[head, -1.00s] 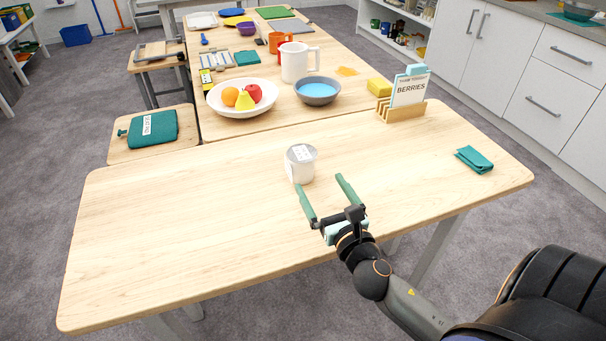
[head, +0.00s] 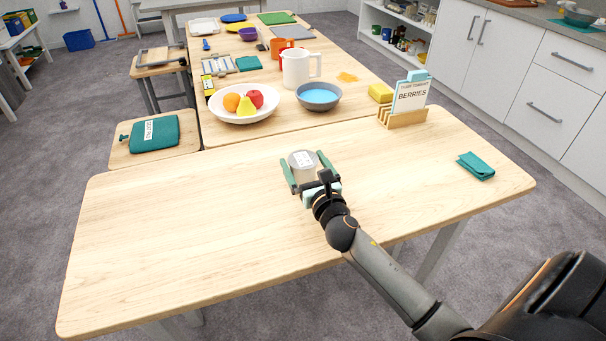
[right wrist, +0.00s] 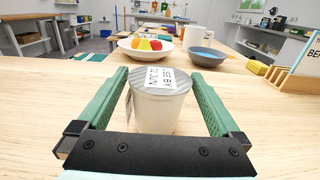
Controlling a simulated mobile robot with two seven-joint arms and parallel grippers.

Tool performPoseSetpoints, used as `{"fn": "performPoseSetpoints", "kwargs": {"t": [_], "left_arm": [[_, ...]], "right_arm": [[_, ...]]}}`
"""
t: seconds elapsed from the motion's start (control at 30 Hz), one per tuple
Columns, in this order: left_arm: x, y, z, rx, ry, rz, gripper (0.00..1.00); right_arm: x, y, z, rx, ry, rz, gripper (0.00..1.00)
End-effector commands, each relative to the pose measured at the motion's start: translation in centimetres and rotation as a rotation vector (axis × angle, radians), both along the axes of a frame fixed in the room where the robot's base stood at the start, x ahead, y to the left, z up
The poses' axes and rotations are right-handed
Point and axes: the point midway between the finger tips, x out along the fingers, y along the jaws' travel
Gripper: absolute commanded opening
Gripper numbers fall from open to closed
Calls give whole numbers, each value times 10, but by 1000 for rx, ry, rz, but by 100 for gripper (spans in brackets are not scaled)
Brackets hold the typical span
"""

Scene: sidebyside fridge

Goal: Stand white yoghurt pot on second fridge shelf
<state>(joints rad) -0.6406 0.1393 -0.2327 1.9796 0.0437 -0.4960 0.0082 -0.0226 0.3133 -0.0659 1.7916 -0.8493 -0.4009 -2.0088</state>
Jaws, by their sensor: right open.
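The white yoghurt pot (head: 302,163) stands upright on the near wooden table, with a grey lid and a printed white label on top. It also shows in the right wrist view (right wrist: 157,110). My right gripper (head: 307,170) is open, with one green finger on each side of the pot. In the right wrist view there is a gap between the pot and the right finger, and a smaller one on the left. My left gripper is not in view. No fridge or fridge shelf shows in these frames.
Behind the pot are a fruit bowl (head: 242,117), a white jug (head: 295,68), a grey bowl with blue contents (head: 318,96) and a wooden card holder (head: 402,118). A folded teal cloth (head: 475,166) lies at the right. The near table's left part is clear.

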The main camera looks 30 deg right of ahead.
Motion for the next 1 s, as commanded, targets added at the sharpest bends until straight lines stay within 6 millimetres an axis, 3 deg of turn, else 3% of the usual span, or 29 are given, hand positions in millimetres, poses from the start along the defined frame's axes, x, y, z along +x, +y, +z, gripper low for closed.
{"fn": "performPoseSetpoints", "kwargs": {"t": [0.37, 1.0], "left_arm": [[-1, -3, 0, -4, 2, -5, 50], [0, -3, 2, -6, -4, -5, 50]], "right_arm": [[8, -2, 0, 1, 0, 0, 98], [8, -2, 0, 1, 0, 0, 26]]}}
